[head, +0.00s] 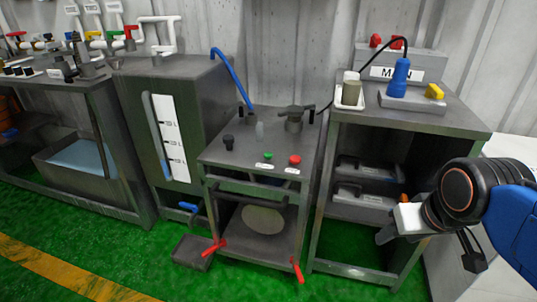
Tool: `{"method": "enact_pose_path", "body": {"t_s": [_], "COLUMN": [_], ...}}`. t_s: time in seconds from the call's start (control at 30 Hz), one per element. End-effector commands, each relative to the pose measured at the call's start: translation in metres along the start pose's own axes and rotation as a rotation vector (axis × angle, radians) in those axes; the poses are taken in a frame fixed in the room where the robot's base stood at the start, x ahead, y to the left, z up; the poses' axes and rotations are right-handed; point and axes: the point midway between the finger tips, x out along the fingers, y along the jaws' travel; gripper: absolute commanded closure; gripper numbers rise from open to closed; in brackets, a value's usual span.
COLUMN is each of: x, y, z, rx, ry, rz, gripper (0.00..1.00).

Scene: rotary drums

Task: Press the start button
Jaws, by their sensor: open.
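A small green button (268,155) and a larger red button (295,160) sit near the front edge of the low grey metal cart's top (230,152). Each has a small white label in front of it, too small to read surely. Which one is marked start cannot be read. My gripper (430,248) is at the right of the head view, to the right of the cart and in front of the right cabinet. It is open and empty, well apart from both buttons.
A black knob (228,142), a blue lever (232,76) and a metal fitting (293,118) stand on the cart. A tank with a level gauge (170,137) is left. A cabinet (455,122) with a blue lamp-like tool (400,76) is right. Green floor (190,285) lies in front.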

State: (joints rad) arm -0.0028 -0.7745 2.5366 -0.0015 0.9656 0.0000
Motion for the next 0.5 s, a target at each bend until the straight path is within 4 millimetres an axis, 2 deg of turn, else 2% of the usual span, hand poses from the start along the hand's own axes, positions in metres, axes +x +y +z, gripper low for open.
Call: {"method": "enact_pose_path", "body": {"t_s": [0.03, 0.1, 0.2, 0.5], "x": [0.0, 0.0, 0.0, 0.0], "y": [0.0, 0.0, 0.0, 0.0], "z": [0.0, 0.0, 0.0, 0.0], "rx": [0.0, 0.0, 0.0, 0.0], "ry": [0.0, 0.0, 0.0, 0.0], "rz": [0.0, 0.0, 0.0, 0.0], "gripper": [0.63, 0.8, 1.0, 1.0]}}
